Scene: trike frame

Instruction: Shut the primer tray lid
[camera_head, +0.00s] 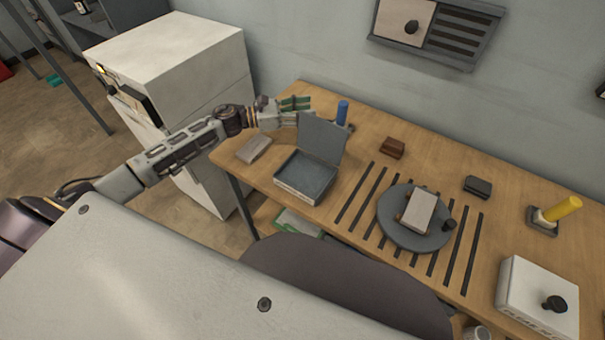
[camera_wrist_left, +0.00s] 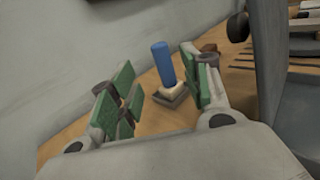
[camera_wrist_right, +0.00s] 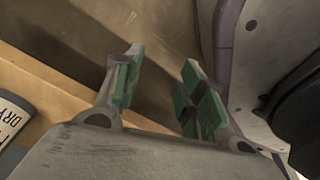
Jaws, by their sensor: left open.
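The primer tray (camera_head: 302,178) is a shallow box with pale walls and a grey inside, on the left part of the wooden table. Its grey lid (camera_head: 322,138) stands open, upright at the tray's back edge. My left gripper (camera_head: 299,104) is open just behind and left of the lid; it cannot be told whether it touches. In the left wrist view, its green-padded fingers (camera_wrist_left: 158,88) are apart with nothing between them, and the grey lid (camera_wrist_left: 285,75) shows at the right. My right gripper (camera_wrist_right: 160,85) shows only in its wrist view, open and empty.
A blue-handled tool (camera_head: 343,112) stands behind the lid. A grey block (camera_head: 254,149) lies left of the tray. A round grey plate (camera_head: 395,226) with a pale block, brown block (camera_head: 392,148), yellow-handled tool (camera_head: 563,209) and white box (camera_head: 537,297) are to the right. A white cabinet (camera_head: 175,65) stands left.

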